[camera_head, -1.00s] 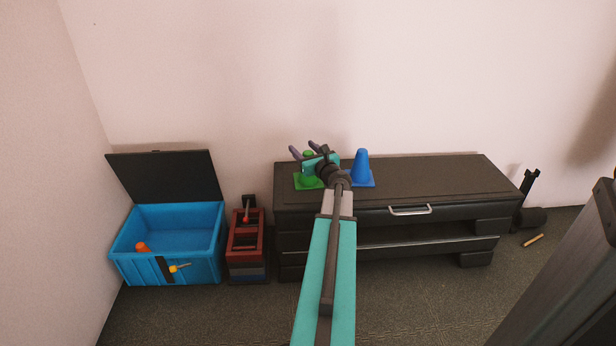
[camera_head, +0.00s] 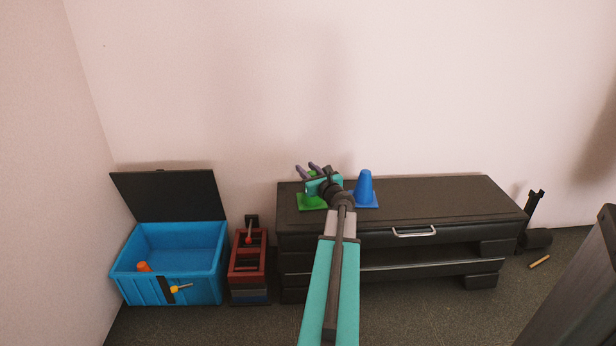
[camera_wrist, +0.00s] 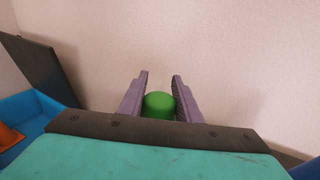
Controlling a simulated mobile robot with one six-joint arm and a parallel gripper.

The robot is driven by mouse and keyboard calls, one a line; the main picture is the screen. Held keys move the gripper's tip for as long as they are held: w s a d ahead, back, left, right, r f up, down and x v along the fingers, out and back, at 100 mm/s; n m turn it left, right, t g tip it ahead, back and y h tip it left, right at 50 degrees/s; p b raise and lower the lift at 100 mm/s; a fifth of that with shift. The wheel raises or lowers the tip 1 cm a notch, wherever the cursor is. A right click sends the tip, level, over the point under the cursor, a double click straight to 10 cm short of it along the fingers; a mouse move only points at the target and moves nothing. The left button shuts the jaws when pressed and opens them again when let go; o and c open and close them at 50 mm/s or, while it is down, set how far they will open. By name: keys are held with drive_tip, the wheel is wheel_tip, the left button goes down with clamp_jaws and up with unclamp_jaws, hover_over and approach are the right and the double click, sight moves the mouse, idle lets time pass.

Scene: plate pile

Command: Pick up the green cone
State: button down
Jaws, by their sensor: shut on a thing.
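The green cone (camera_head: 312,203) is on the left part of the dark cabinet's top (camera_head: 430,191). Its square base shows below my gripper, and most of its body is hidden behind the gripper and wrist. In the wrist view the rounded green top of the cone (camera_wrist: 158,104) sits between the two purple fingers. My gripper (camera_head: 309,168) is shut on the cone; it also shows in the wrist view (camera_wrist: 160,88). I cannot tell whether the cone's base touches the cabinet top.
A blue cone (camera_head: 365,186) stands close to the right of my gripper. An open blue bin (camera_head: 195,287) with an orange object (camera_head: 144,267) is on the floor at left. A red crate (camera_head: 236,272) stands between bin and cabinet. The cabinet top's right side is clear.

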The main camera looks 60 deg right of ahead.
drive_tip(key=s+a+r+p, duration=0.5)
drive_tip(key=s+a+p, duration=0.4)
drive_tip(key=p, duration=0.8)
drive_tip(key=s, duration=0.3)
drive_tip(key=shift+s+a, duration=0.25)
drive_tip(key=shift+a, duration=0.1)
drive_tip(key=shift+s+a+f+p, duration=0.1)
drive_tip(key=shift+p, duration=0.25)
idle(0.9)
